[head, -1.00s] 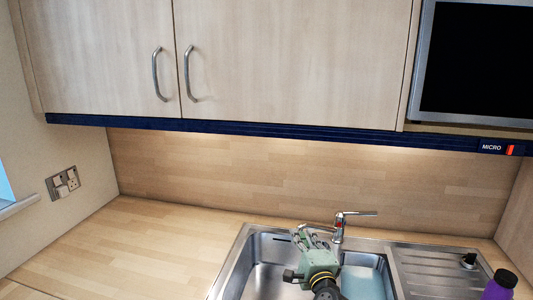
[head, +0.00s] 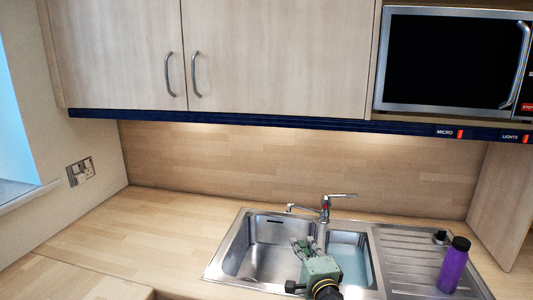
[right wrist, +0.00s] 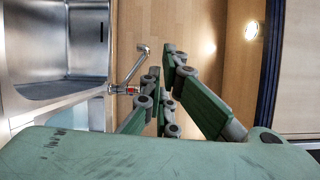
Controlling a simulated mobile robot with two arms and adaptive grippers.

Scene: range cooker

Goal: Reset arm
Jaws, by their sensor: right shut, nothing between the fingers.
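My right gripper (head: 306,244) is over the steel sink (head: 222,262) in the head view, with its green body low in the picture and its fingers pointing toward the tap. It is shut and empty. Its green fingers (right wrist: 165,95) fill the middle of the right wrist view. The tap (head: 325,207) stands behind the sink, just beyond the fingertips; it also shows in the right wrist view (right wrist: 138,66) beside the fingers. I cannot tell whether they touch. My left gripper is not in view.
A purple bottle (head: 453,268) stands on the drainer (head: 400,262) at the right. The wooden worktop (head: 150,228) left of the sink is clear. Cupboards (head: 270,60) and a microwave (head: 450,60) hang above. A socket (head: 80,172) is on the left wall.

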